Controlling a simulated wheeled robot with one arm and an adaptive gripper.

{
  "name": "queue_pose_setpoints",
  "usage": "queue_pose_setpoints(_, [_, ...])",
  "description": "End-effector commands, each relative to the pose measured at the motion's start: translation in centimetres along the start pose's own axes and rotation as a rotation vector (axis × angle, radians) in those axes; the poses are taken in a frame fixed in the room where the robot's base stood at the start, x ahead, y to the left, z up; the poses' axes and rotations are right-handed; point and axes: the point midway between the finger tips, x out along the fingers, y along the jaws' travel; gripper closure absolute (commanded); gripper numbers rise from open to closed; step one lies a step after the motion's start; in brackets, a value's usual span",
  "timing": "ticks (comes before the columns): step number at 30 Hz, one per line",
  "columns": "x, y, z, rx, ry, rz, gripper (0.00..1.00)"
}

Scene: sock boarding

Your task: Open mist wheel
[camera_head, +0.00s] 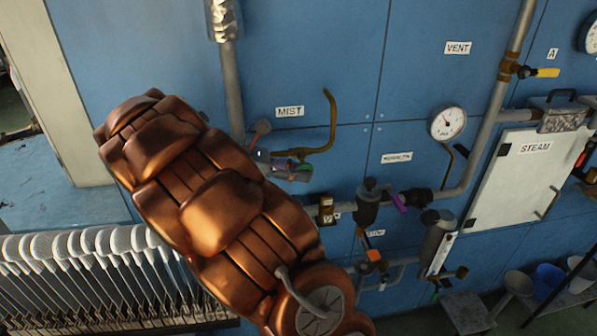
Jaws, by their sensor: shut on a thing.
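The MIST label (290,112) is on the blue wall panel. My gripper (284,166) is just below the label, at this fitting, partly hidden behind my copper-coloured arm. It is shut on what looks like the mist wheel, but the wheel's rim and the finger contact are too small and covered to make out. How far the wheel is turned cannot be told.
A rack of pale sock forms (85,245) stands at the lower left. To the right are a gauge (447,122), a VENT label (457,48), a yellow-handled valve (546,72) and a white STEAM box (530,180). Pipes and valves stick out below the gripper. Buckets (549,279) stand at the lower right.

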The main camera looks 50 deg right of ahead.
Motion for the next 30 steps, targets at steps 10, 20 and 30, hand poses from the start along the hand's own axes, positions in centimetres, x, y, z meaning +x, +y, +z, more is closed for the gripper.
queue_pose_setpoints(10, [-0.04, 0.08, 0.12, 0.002, -0.007, 0.003, 1.0])
queue_pose_setpoints(20, [0.0, 0.05, 0.07, 0.001, -0.006, 0.001, 0.57])
queue_pose_setpoints(30, [-0.41, 0.06, 0.03, 0.001, -0.005, 0.001, 0.57])
